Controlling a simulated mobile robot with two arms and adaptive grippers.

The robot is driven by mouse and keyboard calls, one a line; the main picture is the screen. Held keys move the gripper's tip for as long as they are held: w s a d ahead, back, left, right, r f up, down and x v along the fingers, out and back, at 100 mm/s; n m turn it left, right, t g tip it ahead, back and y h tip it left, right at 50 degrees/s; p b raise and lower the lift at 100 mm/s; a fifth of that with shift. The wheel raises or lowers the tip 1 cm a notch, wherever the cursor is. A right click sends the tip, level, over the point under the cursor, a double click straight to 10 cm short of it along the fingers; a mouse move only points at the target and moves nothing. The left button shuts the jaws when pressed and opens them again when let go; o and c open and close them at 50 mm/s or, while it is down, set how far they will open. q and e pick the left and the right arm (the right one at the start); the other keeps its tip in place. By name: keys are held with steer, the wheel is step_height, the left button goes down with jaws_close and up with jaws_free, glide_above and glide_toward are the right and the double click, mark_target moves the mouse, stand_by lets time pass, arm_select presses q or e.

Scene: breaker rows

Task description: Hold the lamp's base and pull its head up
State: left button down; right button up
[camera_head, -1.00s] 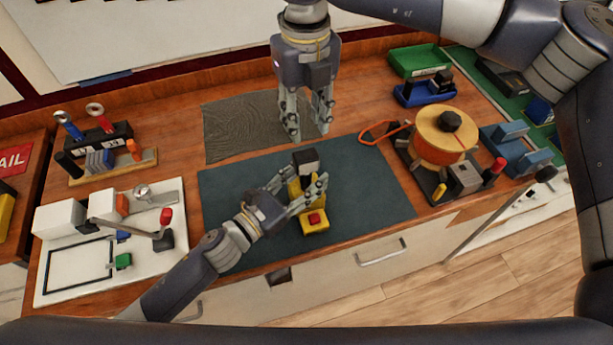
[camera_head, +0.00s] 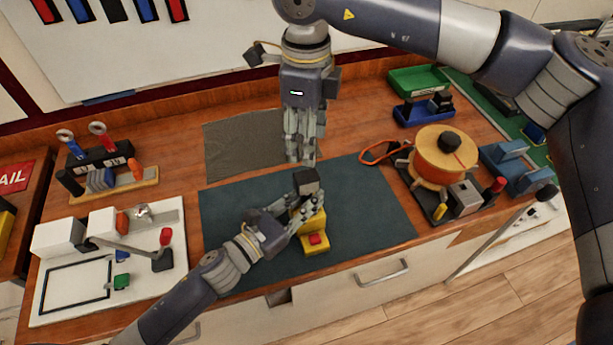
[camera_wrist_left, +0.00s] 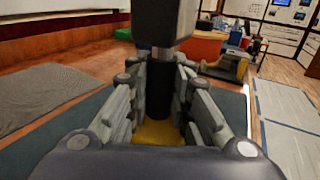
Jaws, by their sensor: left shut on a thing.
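The lamp stands on the dark mat (camera_head: 360,200). It has a yellow base (camera_head: 314,246) with a red button and a dark, boxy head (camera_head: 306,181). In the left wrist view the head (camera_wrist_left: 163,20) sits at the top on a dark post (camera_wrist_left: 158,85), with yellow of the base (camera_wrist_left: 157,133) below. My left gripper (camera_head: 308,216) is shut on the lamp, its fingers on both sides below the head and partly hiding it. My right gripper (camera_head: 300,158) points down behind the lamp, above the far edge of the mat, apart from the head. Its finger gap is not clear.
A grey cloth (camera_head: 240,150) lies behind the mat. An orange spool (camera_head: 442,158) stands to the right, near an orange-handled tool (camera_head: 383,151). A white board with a lever (camera_head: 70,285) and a wooden switch stand (camera_head: 120,188) are at the left. The mat's right part is clear.

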mark_target(306, 174)
step_height(306, 174, down, 12)
steer(key=n, duration=0.6)
steer(key=shift+r+n, duration=0.2)
steer(key=shift+n, duration=0.1)
jaws_close()
steer(key=shift+r, duration=0.1)
